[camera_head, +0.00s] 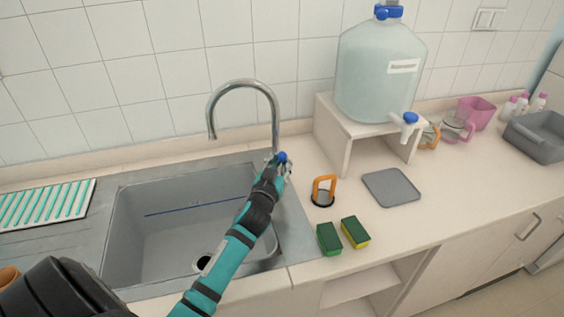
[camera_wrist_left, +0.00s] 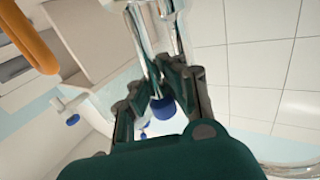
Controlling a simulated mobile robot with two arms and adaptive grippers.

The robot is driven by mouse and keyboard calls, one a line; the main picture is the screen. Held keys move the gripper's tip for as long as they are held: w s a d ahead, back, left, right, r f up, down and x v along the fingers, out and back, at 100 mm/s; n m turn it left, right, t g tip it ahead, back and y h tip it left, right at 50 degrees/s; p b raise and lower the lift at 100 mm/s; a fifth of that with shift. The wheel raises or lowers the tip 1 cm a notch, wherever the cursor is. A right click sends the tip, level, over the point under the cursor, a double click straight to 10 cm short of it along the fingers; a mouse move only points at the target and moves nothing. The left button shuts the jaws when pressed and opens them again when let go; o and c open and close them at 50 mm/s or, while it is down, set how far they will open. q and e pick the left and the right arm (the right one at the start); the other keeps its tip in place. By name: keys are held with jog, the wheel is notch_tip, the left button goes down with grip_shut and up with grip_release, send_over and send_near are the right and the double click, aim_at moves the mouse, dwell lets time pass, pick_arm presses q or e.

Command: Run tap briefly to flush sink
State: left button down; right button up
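The chrome tap (camera_head: 273,112) stands behind the sink's right side, its curved spout reaching left over the basin; no water shows at its mouth. The grey sink (camera_head: 170,245) looks empty, with a dark drain near its front. My left gripper (camera_head: 281,164) is at the tap's base, by its blue knob (camera_head: 282,157). In the left wrist view the two fingers (camera_wrist_left: 164,75) lie on either side of the chrome tap body (camera_wrist_left: 158,30) and the blue knob (camera_wrist_left: 163,108). I cannot tell whether they grip it. My right gripper is not in view.
An orange-handled item (camera_head: 323,188), a green sponge (camera_head: 329,238) and a yellow-green sponge (camera_head: 355,232) sit right of the sink. A large water container (camera_head: 378,75) stands on a white stand (camera_head: 338,140). A grey mat (camera_head: 391,187) lies before it. A striped rack (camera_head: 45,203) is at left.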

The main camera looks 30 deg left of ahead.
pick_arm(q)
jog(key=shift+d+f, duration=0.15)
jog(key=shift+d, duration=0.05)
